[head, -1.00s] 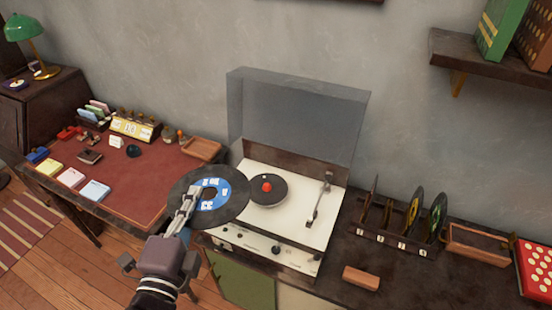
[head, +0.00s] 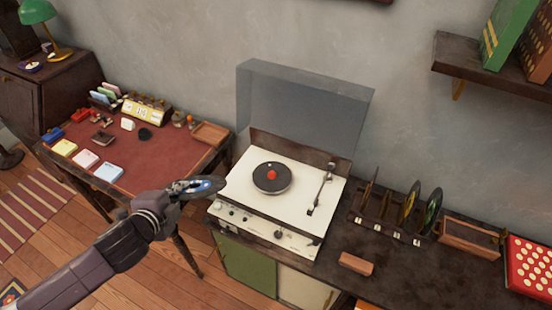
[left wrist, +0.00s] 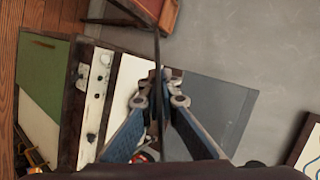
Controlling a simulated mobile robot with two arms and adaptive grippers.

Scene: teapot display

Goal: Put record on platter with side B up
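The record (head: 214,185), black with a blue label, is held in the air left of the record player (head: 239,188). In the head view it shows as a narrow tilted ellipse. In the left wrist view the record (left wrist: 157,50) shows edge-on as a thin dark line. My left gripper (head: 187,190) is shut on it; its fingers (left wrist: 160,90) sit on either side of the disc. The label's writing is too small to read. The dark platter (head: 272,186) with a red centre piece is bare of the record. My right gripper is not in view.
The clear lid (head: 305,110) stands open behind the platter. The tonearm (head: 321,190) is at the platter's right. Farther right are a record rack (head: 390,228) with records and a small wooden block (head: 356,264). A red-topped desk (head: 150,165) stands left.

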